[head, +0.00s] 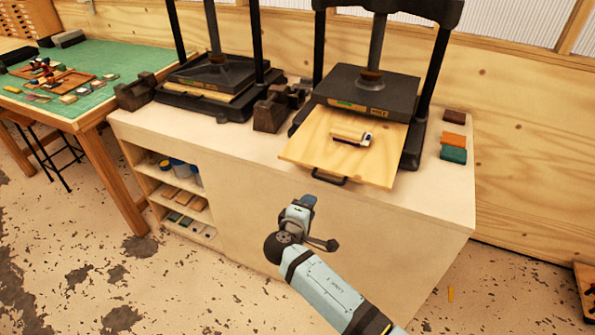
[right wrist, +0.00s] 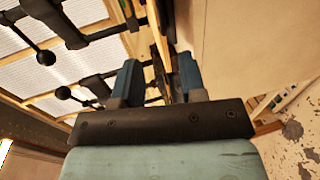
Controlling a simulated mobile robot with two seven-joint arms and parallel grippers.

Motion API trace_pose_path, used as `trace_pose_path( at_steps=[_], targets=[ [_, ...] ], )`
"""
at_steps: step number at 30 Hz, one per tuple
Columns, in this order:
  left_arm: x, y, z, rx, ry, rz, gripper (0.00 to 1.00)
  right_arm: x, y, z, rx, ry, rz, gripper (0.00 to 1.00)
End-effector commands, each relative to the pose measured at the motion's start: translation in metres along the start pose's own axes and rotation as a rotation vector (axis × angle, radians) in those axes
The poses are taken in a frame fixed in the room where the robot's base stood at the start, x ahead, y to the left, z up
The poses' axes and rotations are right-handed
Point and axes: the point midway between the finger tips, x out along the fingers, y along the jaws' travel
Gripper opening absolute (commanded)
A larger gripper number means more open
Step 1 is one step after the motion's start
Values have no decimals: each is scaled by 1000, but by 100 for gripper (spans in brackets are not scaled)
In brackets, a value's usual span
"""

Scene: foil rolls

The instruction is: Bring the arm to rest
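My right arm (head: 325,290) comes in from the bottom right in the head view. My right gripper (head: 304,203) is in front of the workbench, below and left of the pull-out board's handle, and apart from it. In the right wrist view the two blue fingers of the right gripper (right wrist: 159,78) stand apart with nothing held between them. My left arm and gripper are not in view.
A pale workbench (head: 245,165) carries two black presses. A wooden board (head: 315,150) with a dark handle (head: 329,178) juts from the right press, bearing a small pale block (head: 348,132). Coloured blocks (head: 454,140) lie at right. A green-topped table (head: 110,65) stands left.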

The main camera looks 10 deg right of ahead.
Motion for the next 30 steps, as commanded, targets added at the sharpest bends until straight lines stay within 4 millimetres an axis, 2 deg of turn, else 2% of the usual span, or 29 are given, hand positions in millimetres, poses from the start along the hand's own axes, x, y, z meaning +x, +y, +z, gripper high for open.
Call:
trace_pose_path(
  at_steps=[4, 7, 11, 12, 15, 19, 21, 24, 27, 30],
  targets=[
    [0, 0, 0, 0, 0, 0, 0, -1, -3, 1, 2, 3, -8, 38],
    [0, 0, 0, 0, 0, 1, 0, -5, -23, 11, 26, 25, -68, 38],
    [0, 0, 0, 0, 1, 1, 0, -25, -78, 41, 125, 99, -250, 38],
    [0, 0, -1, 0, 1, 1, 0, -35, -97, 54, 175, 125, -321, 38],
    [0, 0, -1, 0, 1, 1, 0, -66, -138, 88, 326, 191, -491, 38],
    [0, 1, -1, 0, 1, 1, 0, -109, -170, 133, 551, 254, -664, 38],
    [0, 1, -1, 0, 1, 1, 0, -132, -177, 157, 682, 278, -734, 38],
    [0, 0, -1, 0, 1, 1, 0, -159, -176, 190, 856, 302, -801, 38],
    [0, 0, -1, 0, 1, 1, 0, -179, -169, 215, 998, 315, -837, 38],
    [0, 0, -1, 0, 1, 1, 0, -191, -162, 232, 1092, 322, -852, 38]
  ],
)
